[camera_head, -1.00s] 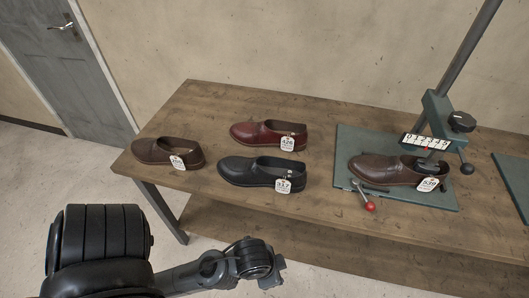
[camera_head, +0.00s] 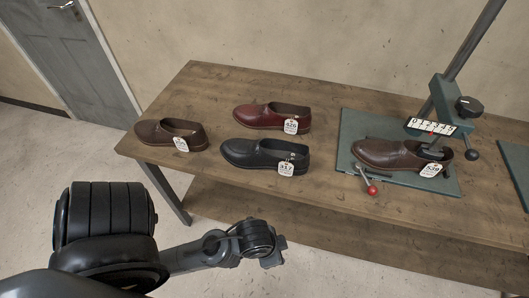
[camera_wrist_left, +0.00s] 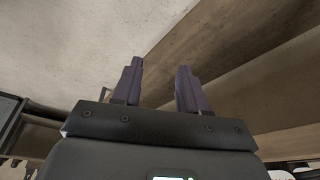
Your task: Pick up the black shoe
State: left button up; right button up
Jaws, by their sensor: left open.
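The black shoe (camera_head: 250,154) stands on the wooden table in the head view, toe to the left, with a white tag (camera_head: 286,169) near its heel. My left arm comes in from the lower left, in front of and below the table edge. Its gripper in the head view (camera_head: 274,252) is apart from the shoe, lower in the picture. In the left wrist view my left gripper (camera_wrist_left: 158,82) is open with nothing between its two fingers. The shoe is not visible there. My right gripper is not in view.
A red shoe (camera_head: 270,117) stands behind the black one and a brown shoe (camera_head: 168,134) to its left. Another brown shoe (camera_head: 390,153) is on a green base plate (camera_head: 352,128) under a machine head (camera_head: 450,102). A red-knobbed lever (camera_head: 371,189) sticks out near the front edge.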

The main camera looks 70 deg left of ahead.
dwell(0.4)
pick_arm(q)
jog(key=o, duration=1.1)
